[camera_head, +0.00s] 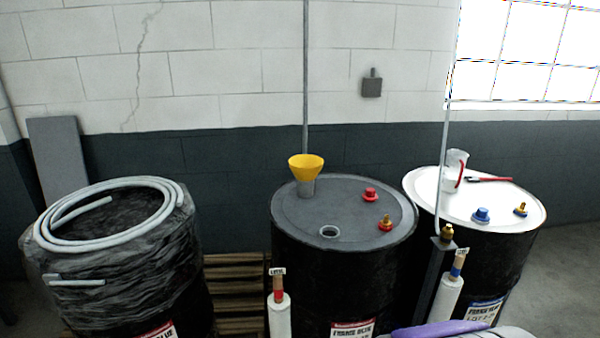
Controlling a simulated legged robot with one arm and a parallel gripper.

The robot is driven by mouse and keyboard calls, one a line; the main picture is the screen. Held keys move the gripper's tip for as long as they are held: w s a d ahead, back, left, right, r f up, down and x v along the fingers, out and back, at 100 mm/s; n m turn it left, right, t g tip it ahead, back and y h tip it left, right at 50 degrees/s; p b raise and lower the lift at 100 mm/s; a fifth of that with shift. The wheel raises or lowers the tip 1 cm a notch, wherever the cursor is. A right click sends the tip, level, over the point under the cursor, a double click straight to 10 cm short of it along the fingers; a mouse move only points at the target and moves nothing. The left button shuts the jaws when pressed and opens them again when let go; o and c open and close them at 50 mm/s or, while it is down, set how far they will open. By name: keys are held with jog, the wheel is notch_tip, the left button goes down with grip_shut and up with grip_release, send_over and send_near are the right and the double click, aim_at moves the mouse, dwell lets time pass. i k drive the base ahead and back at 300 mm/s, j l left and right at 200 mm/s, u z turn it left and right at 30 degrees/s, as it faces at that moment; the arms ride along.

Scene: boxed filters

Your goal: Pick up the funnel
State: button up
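The yellow funnel (305,166) stands upright at the back left of the middle drum's dark grey lid (345,205). Its wide mouth faces up. A short grey cylinder (307,188) shows directly under the cone; I cannot tell whether it is the funnel's stem or a separate holder. Nothing touches the funnel from the sides. My gripper's fingers do not show. A purple and pale grey shape (440,328) cuts into the bottom edge at right; I cannot tell what it is.
The middle lid also holds a red cap (370,194), a brass fitting (385,223) and an open round port (330,232). A wrapped drum with a coiled hose (110,185) stands left. A white-topped drum (490,212) stands right, with a clear jug (455,165).

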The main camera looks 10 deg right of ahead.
aim_at(306, 174)
jog(key=i+j, duration=0.2)
jog(key=i, duration=0.2)
jog(key=i+j, duration=0.2)
jog(key=i, duration=0.2)
jog(key=i+j, duration=0.2)
jog(key=i, duration=0.2)
